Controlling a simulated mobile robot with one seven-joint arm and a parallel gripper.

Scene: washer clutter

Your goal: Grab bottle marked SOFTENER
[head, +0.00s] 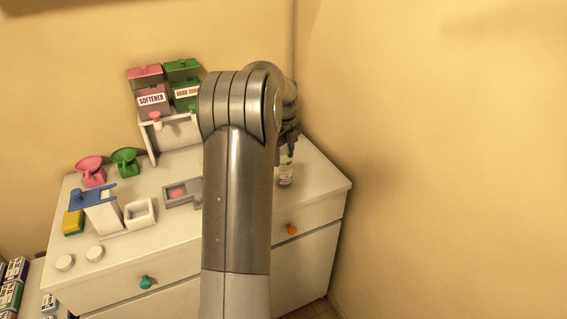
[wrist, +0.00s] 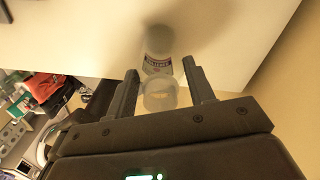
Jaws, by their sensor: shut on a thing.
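A small clear bottle with a pale label stands near the right end of the white cabinet top; in the head view its lower part (head: 285,174) shows below my gripper (head: 287,147). In the wrist view the bottle (wrist: 158,64) sits between the two dark fingers of my gripper (wrist: 160,73), which is shut on it. Its label has a few marks, too small to read. A pink dispenser box marked SOFTENER (head: 151,101) stands at the back left on a white stand. My arm hides the middle of the cabinet top.
A green box marked HAND SOAP (head: 186,94) stands beside the pink box. Pink (head: 90,170) and green (head: 125,160) scoops, a grey tray (head: 181,193) and a white box (head: 139,213) fill the left. Walls close in behind and right.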

